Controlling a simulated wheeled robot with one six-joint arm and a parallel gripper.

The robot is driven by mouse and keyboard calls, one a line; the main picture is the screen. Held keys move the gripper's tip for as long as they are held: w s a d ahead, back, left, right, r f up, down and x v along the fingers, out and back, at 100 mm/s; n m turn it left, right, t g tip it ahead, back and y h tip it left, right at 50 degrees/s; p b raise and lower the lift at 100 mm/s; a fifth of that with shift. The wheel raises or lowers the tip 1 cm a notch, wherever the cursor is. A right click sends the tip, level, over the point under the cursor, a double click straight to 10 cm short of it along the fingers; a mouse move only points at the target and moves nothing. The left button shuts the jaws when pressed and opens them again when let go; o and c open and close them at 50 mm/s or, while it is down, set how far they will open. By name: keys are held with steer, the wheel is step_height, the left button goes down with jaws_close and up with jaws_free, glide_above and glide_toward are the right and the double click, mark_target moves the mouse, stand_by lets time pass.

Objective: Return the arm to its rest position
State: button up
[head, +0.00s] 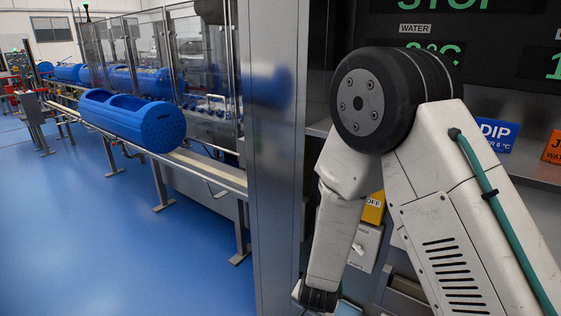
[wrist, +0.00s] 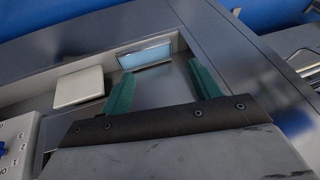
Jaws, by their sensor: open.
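My gripper (wrist: 163,88) shows in the wrist view with two green fingers spread apart and nothing between them. Past the fingertips is a grey metal surface with a light blue rectangular panel (wrist: 145,56) and a pale square plate (wrist: 79,87). In the head view my white arm (head: 430,190) is bent, with a black joint at the top and the forearm hanging down in front of the machine. My gripper is not clearly visible in the head view; the arm's lower end is at the bottom edge.
A steel post (head: 272,150) stands left of my arm. A blue tub carrier (head: 135,120) sits on the conveyor (head: 205,168). A yellow OFF tag (head: 374,207), a switch box (head: 365,247) and a blue DIP sign (head: 497,134) are close around my arm. Blue floor (head: 90,240) lies open at left.

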steer(key=s+d+r+n+g+y, duration=0.1)
steer(key=s+r+n+g, duration=0.3)
steer(key=r, duration=0.5)
steer(key=s+d+r+n+g+y, duration=0.1)
steer(key=s+r+g+y, duration=0.1)
steer(key=s+r, duration=0.5)
steer(key=s+d+r+t+h, duration=0.1)
steer(key=s+d+r, duration=0.6)
steer(key=r, duration=0.3)
steer(key=s+d+r+n+t+h, duration=0.1)
steer(key=s+d+r, duration=0.7)
steer(key=r, duration=0.3)
steer(key=shift+d+r+h, duration=0.25)
steer(key=shift+h, duration=0.05)
steer(key=shift+s, duration=0.1)
stand_by(0.8)
